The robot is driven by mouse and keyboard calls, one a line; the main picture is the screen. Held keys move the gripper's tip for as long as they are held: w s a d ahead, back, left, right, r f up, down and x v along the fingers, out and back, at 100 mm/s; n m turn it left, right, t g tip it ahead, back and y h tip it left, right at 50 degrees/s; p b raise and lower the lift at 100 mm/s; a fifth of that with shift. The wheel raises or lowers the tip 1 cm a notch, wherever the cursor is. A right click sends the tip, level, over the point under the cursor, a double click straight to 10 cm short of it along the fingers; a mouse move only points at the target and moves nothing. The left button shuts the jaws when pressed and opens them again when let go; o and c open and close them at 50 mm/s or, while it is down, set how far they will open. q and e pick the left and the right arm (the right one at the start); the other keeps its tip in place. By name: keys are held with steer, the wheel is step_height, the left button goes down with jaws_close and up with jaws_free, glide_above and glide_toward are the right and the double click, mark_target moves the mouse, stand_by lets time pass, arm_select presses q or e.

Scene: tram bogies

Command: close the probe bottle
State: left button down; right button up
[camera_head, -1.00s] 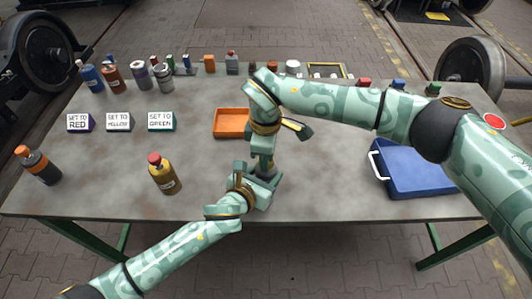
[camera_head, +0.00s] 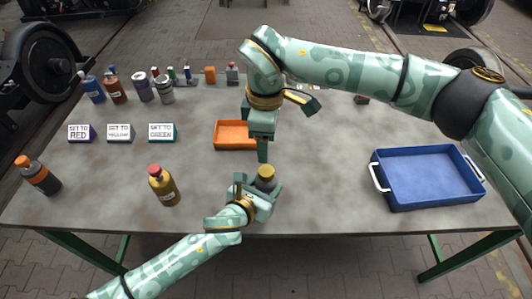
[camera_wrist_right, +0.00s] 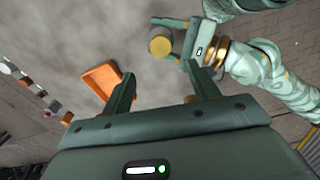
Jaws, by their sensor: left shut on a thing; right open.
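A grey bottle with a yellow round top (camera_head: 266,173) stands upright near the front middle of the table. My left gripper (camera_head: 262,186) is shut around its body from the front left; the jaws hide its lower part. The right wrist view shows the yellow top (camera_wrist_right: 160,45) from above; I cannot tell how tightly it sits. My right gripper (camera_head: 263,155) points down, open and empty, above and just behind the bottle, apart from it. In the right wrist view its two fingers (camera_wrist_right: 165,82) are spread, with bare table between them.
An orange tray (camera_head: 229,143) lies behind the bottle, partly behind my right gripper. A yellow bottle with a red cap (camera_head: 163,190) stands to the left. A blue tray (camera_head: 430,205) is at the right. Signs (camera_head: 120,133) and several bottles line the back left.

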step_height(320, 180, up, 2)
steer(key=shift+r, duration=0.2)
arm_select(q)
steer(key=c, duration=0.5)
jaws_free()
steer(key=shift+s+a+r, duration=0.15)
steer(key=shift+s+a, duration=0.05)
steer(key=shift+s, duration=0.1)
steer(key=p+v, duration=0.4)
steer(key=v, duration=1.1)
steer(key=shift+s+a+r, duration=0.1)
steer(key=shift+s+a, duration=0.05)
steer(key=shift+s, duration=0.05)
arm_select(e)
step_height(320, 180, up, 5)
steer(key=shift+s+f, duration=0.15)
steer(key=shift+f, duration=0.05)
